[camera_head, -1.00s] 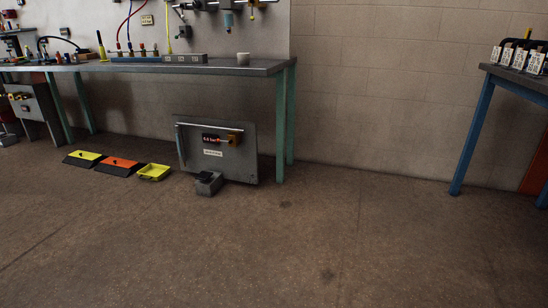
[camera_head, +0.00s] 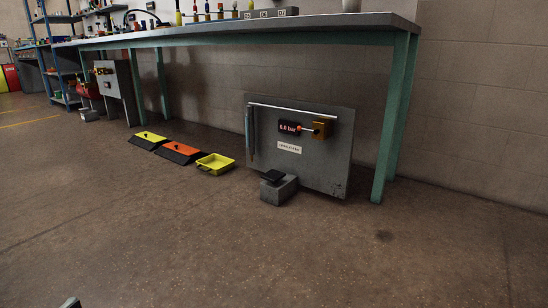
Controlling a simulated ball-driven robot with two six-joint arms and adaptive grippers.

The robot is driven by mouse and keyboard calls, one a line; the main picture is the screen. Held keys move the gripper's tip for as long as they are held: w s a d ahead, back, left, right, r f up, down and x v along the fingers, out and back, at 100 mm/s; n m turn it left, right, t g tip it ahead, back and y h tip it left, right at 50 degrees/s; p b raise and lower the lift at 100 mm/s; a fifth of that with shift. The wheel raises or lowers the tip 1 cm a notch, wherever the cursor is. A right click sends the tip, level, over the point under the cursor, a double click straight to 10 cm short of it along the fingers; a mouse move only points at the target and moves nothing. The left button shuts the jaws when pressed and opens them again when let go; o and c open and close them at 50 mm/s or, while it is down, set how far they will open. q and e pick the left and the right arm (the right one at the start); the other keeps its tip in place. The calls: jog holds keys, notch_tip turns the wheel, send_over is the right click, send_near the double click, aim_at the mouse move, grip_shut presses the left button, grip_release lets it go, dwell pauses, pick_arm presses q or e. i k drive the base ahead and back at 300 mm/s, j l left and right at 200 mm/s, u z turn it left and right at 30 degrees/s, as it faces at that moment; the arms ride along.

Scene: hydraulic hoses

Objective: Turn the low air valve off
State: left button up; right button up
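A grey metal panel (camera_head: 342,170) stands upright on the floor under the bench. On it are a dark display (camera_head: 289,127) reading about 6.0 bar and a brass-coloured valve block (camera_head: 321,130). A thin light rod with a small red-orange part joins the two; the handle position is too small to tell. A white label (camera_head: 289,147) below is not clearly legible. A small grey tip at the bottom left edge may be part of my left gripper (camera_head: 70,302), far from the panel; its fingers are cut off. My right gripper is not in view.
A grey block with a black pedal-like top (camera_head: 276,185) sits on the floor in front of the panel. Yellow and orange floor pieces and a yellow tray (camera_head: 215,163) lie to its left. The bench (camera_head: 230,33) with green legs spans above. The front floor is clear.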

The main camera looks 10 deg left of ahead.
aim_at(299, 128)
jog(key=i+u, duration=0.15)
jog(key=i, duration=0.55)
jog(key=i+u, duration=0.15)
jog(key=i, duration=0.55)
jog(key=i+u, duration=0.2)
jog(key=i, duration=0.5)
jog(key=i+l+u, duration=0.15)
jog(key=i, duration=0.55)
jog(key=l, duration=0.1)
